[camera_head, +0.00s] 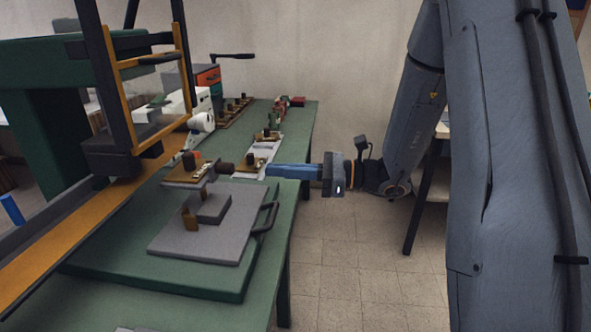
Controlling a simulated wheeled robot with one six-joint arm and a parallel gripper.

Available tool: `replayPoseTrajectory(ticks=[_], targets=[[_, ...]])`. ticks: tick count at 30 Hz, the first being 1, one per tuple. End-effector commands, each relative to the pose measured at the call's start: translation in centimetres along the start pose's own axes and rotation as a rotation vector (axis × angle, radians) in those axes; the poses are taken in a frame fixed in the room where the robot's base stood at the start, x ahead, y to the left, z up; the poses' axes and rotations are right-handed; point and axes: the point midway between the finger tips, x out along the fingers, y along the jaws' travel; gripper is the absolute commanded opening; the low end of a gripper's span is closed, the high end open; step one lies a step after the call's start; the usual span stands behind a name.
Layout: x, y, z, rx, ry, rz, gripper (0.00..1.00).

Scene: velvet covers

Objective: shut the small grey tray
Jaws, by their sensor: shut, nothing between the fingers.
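My gripper (270,171) reaches in from the right, low over the right edge of the green table. Its blue fingers point left and are together, with nothing seen between them. A narrow light grey tray-like strip (266,146) lies just beyond the fingertips, with tan and dark fittings on it. A larger flat grey plate (180,241) lies nearer, with a small grey block (213,208) on it. I cannot tell which of these grey pieces is the small grey tray, or whether it stands open. I cannot tell whether the fingertips touch the strip or its fittings.
The green table (304,122) holds a green board (150,284) with a dark handle (266,219) at its right. A dark and orange frame (118,100) stands at the left. Open floor lies right of the table.

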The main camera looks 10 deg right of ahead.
Motion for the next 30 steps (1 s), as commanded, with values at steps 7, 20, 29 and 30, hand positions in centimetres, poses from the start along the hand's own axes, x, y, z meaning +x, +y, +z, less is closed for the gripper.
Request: replayPoseTrajectory(ticks=[7,20,29,30], targets=[[4.7,0.2,0.1,0.000,0.001,0.004,0.00],[7.5,0.0,0.0,-0.001,0.001,0.000,0.00],[7.5,-0.1,0.0,-0.001,0.001,-0.003,0.00],[7.5,-0.3,0.0,-0.001,0.001,-0.007,0.00]])
